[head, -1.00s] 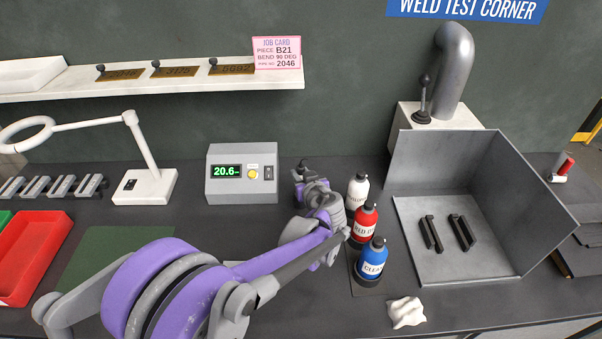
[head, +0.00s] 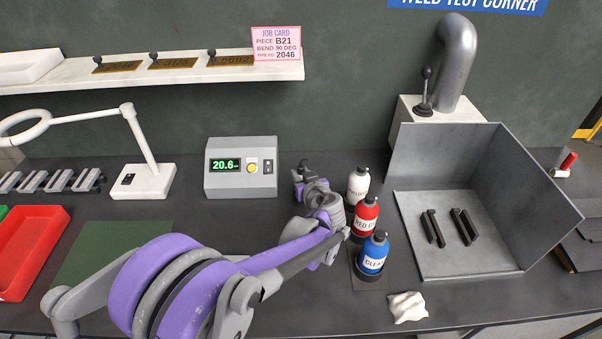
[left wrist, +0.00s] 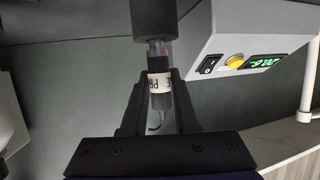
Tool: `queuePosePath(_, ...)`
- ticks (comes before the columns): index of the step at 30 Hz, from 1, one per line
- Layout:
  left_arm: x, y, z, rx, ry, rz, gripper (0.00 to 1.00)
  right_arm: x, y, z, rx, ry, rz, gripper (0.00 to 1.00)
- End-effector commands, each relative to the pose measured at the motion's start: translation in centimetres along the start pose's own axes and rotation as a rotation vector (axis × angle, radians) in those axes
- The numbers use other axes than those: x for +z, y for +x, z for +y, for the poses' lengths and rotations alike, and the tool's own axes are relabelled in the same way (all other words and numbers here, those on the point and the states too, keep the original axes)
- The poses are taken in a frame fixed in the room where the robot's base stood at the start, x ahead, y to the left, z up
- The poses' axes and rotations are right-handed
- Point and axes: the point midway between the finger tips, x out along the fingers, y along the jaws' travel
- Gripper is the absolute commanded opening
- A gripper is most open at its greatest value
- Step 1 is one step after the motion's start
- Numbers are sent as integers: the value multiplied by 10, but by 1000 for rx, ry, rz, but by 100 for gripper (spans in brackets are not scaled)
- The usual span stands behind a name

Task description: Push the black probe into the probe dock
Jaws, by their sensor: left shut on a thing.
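In the left wrist view my left gripper (left wrist: 161,92) is shut on the black probe (left wrist: 159,107), which has a white printed band and a thin dark cable curving from its end. A metal section (left wrist: 158,50) lies between the probe and a thick black cylinder (left wrist: 152,18), in line with it. I cannot tell whether that cylinder is the probe dock, or how deep anything sits in it. In the head view my left gripper (head: 301,170) is just right of the grey meter; the arm hides much there. My right gripper is not in view.
The grey meter (head: 240,168) reads 20.6. White, red (head: 366,218) and blue (head: 373,255) bottles stand close right of my left arm. A grey metal booth (head: 470,262) is farther right, a white cloth (head: 408,307) in front. A lamp (head: 143,180) stands left.

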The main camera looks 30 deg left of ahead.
Motion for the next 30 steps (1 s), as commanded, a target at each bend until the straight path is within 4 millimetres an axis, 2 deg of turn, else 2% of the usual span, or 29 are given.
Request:
queuePosePath(12, 10, 4, 0, 0, 0, 0, 0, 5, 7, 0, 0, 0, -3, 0)
queuePosePath(13, 10, 4, 0, 0, 0, 0, 34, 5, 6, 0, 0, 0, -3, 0)
queuePosePath(18, 9, 4, 0, 0, 0, 0, 64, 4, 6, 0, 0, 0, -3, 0)
queuePosePath(26, 9, 3, 0, 0, 0, 0, 64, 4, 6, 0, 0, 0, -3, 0)
queuePosePath(30, 9, -5, 1, 3, 1, 0, 64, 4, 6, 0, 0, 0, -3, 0)
